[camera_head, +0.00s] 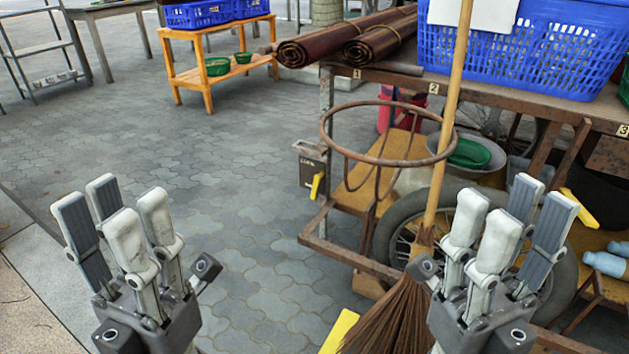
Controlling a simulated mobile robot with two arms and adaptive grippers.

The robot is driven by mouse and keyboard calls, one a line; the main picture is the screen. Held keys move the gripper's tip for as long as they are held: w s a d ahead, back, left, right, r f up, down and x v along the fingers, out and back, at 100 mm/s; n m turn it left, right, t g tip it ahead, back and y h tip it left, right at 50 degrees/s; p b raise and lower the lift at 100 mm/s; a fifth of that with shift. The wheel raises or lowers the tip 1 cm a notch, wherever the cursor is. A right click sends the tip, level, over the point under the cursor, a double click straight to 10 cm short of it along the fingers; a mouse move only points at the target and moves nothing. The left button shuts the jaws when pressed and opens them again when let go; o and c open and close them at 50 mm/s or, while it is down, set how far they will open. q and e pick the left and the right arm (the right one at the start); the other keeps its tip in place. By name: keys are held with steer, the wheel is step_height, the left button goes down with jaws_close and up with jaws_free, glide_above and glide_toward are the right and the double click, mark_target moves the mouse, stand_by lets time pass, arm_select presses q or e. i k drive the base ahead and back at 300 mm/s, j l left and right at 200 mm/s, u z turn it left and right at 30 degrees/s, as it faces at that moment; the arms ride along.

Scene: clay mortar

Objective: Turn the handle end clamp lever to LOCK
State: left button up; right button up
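A small grey metal box (309,162) is fixed at the left front corner of the cart's frame. A yellow lever (317,186) hangs from it, pointing down and slightly left. Marks on the box are too small to read, so I cannot tell which lever position is LOCK. My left gripper (112,212) is open and empty, low at the left, well apart from the lever. My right gripper (512,218) is open and empty, in front of the cart wheel, to the right of the lever and apart from it.
A yellow piece (339,332) lies low in front, and another (579,209) sits at the right. Blue crates and rolled mats top the cart. Open paving lies left of the box.

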mark_target(317, 178)
steer(key=i+j, duration=0.15)
steer(key=j, duration=0.15)
steer(key=i+j+z, duration=0.1)
steer(key=j, duration=0.2)
steer(key=i+j, duration=0.15)
steer(key=j, duration=0.15)
steer(key=i+j+z, duration=0.1)
steer(key=j, duration=0.2)
